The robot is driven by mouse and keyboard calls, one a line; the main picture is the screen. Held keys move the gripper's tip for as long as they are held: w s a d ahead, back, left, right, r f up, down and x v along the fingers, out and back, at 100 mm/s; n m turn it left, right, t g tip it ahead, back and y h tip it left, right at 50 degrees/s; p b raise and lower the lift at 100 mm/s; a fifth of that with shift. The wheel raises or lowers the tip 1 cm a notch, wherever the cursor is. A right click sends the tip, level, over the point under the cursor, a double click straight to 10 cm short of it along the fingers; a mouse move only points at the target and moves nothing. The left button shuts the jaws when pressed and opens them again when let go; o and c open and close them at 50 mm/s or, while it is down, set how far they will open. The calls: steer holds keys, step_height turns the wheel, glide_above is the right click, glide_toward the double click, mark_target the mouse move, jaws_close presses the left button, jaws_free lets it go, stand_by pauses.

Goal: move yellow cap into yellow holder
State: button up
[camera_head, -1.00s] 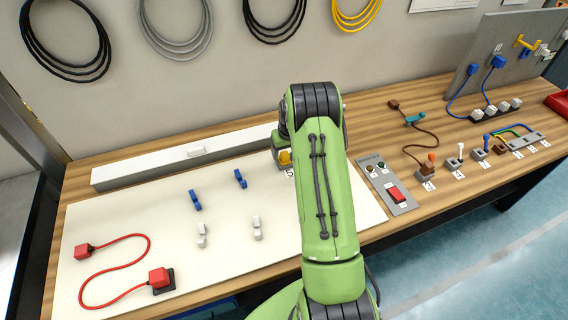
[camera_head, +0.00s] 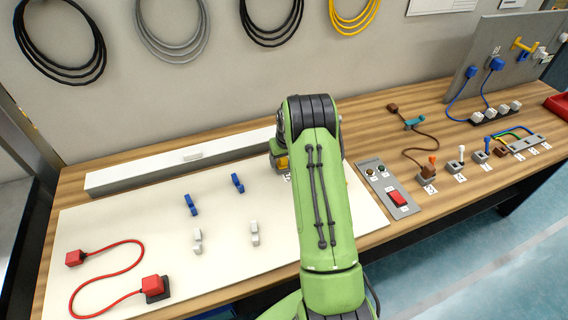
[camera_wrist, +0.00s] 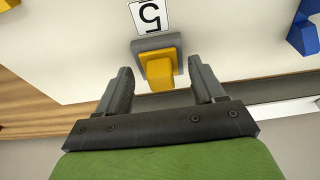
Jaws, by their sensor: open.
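A yellow block (camera_wrist: 159,70) sits in a grey square base (camera_wrist: 153,43) beside a label reading 5, in the wrist view. I cannot tell if this block is the cap or part of the holder. My gripper (camera_wrist: 160,66) is open, with one finger on each side of the yellow block and a visible gap to each. In the head view only a bit of the yellow block (camera_head: 282,162) shows beside my wrist; my arm hides the fingers. A second yellow piece (camera_wrist: 8,4) is cut off at the wrist view's top left corner.
A blue piece (camera_wrist: 304,28) stands at the wrist view's right edge. In the head view, blue clips (camera_head: 238,183) and white clips (camera_head: 255,233) stand on the white board (camera_head: 120,215). A long white box (camera_head: 150,178) lies behind, and a switch panel (camera_head: 388,189) is to the right.

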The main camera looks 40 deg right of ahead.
mark_target(284, 159)
steer(key=c, duration=1.1)
steer(key=shift+o, duration=0.2)
steer(key=shift+r, duration=0.3)
steer(key=shift+r+p, duration=1.6)
steer(key=shift+r, duration=1)
